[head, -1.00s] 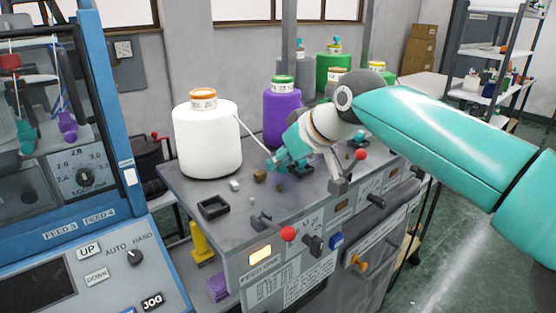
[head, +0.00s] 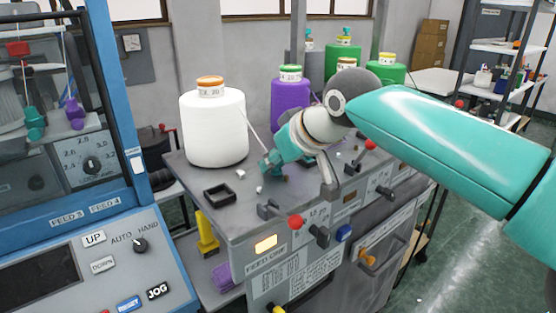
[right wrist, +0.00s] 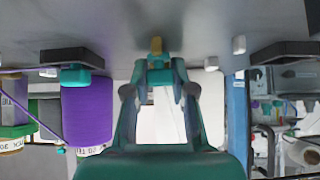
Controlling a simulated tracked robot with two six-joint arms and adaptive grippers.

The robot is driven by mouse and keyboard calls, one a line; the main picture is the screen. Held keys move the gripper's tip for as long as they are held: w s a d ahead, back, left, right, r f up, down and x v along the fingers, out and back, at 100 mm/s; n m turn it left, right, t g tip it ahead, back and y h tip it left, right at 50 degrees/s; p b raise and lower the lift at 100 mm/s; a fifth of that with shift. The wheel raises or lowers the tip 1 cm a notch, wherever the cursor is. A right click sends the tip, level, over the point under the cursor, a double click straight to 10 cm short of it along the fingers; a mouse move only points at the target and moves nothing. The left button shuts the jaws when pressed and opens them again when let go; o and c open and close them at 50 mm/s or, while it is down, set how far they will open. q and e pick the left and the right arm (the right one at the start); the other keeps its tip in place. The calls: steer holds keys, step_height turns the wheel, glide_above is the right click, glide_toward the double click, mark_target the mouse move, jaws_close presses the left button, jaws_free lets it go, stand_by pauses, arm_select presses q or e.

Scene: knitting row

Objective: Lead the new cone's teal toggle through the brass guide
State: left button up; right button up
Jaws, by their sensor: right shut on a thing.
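The white cone (head: 213,130) with an orange top stands at the left of the grey table. Its thread runs down to my right gripper (head: 268,166). In the right wrist view, which is upside down, my right gripper (right wrist: 160,82) is shut on a small teal toggle (right wrist: 160,75). The small brass guide (right wrist: 155,46) shows just beyond the fingertips, in line with the toggle. I cannot tell whether the toggle touches or enters it. In the head view the gripper hides the guide and most of the toggle. My left gripper is out of view.
A purple cone (head: 290,102) stands behind the gripper, with green cones farther back. A black square tray (head: 219,195) and small white blocks (head: 240,174) lie near the gripper. A blue machine (head: 112,90) stands left.

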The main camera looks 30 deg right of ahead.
steer(key=shift+o, duration=0.8)
steer(key=shift+a+f, duration=0.1)
steer(key=shift+a, duration=0.6)
steer(key=o, duration=0.5)
steer(key=shift+a, duration=0.5)
steer(key=shift+c, duration=0.2)
